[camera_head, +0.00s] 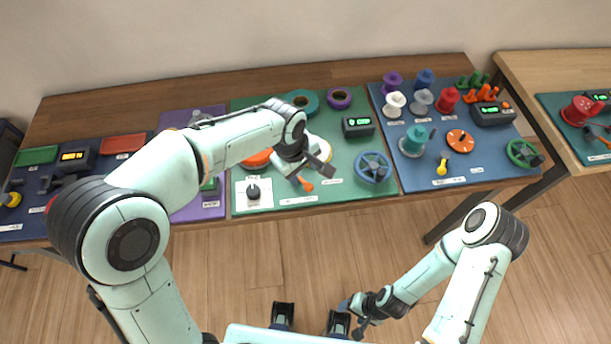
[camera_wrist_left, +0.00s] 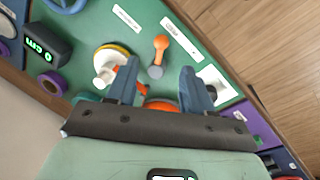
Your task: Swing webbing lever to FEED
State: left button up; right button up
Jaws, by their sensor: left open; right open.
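A small lever with an orange handle (camera_wrist_left: 161,46) and a grey round pivot shows in the left wrist view, beside white labels too small to read. Its orange end (camera_head: 307,186) shows in the head view at the front of the green mat, partly hidden by my left gripper. My left gripper (camera_head: 312,168) is open and empty above the green mat, close to the lever. In the wrist view its two fingertips (camera_wrist_left: 161,78) are spread, with the lever pivot between and ahead of them. My right gripper (camera_head: 362,312) is open, low over the floor, away from the table.
A white spool (camera_wrist_left: 108,65) on a yellow disc stands close to my left gripper. A black knob (camera_head: 253,191) on a white plate, a blue handwheel (camera_head: 373,167) and a green-lit display (camera_head: 357,127) are nearby. The blue mat (camera_head: 490,168) at right holds several spools.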

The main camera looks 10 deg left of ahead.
pick_arm(q)
jog(key=r, duration=0.4)
jog(key=shift+s+a+r, duration=0.2)
jog(key=shift+s+a, duration=0.1)
jog(key=shift+s, duration=0.05)
